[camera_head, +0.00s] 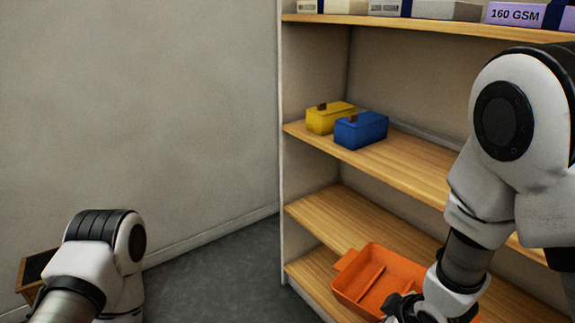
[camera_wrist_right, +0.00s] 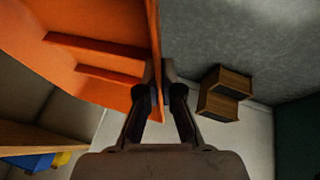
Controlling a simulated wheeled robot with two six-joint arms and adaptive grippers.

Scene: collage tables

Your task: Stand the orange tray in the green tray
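The orange tray (camera_head: 381,274) is at the lower right of the head view, in front of the lower shelves, with its divided inside showing. It also fills the upper left of the right wrist view (camera_wrist_right: 85,62). My right gripper (camera_wrist_right: 162,92) has its fingers on either side of the tray's wall and appears shut on it. In the head view my right arm hides part of the tray. My left arm shows at the lower left, but its gripper is out of view. I see no green tray in either view.
A wooden shelf unit (camera_head: 400,165) stands at the right. It holds a yellow box (camera_head: 328,117), a blue box (camera_head: 361,130) and paper packs (camera_head: 515,14) on top. A wooden box (camera_head: 33,268) is at the far left. The grey floor (camera_head: 215,285) between is clear.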

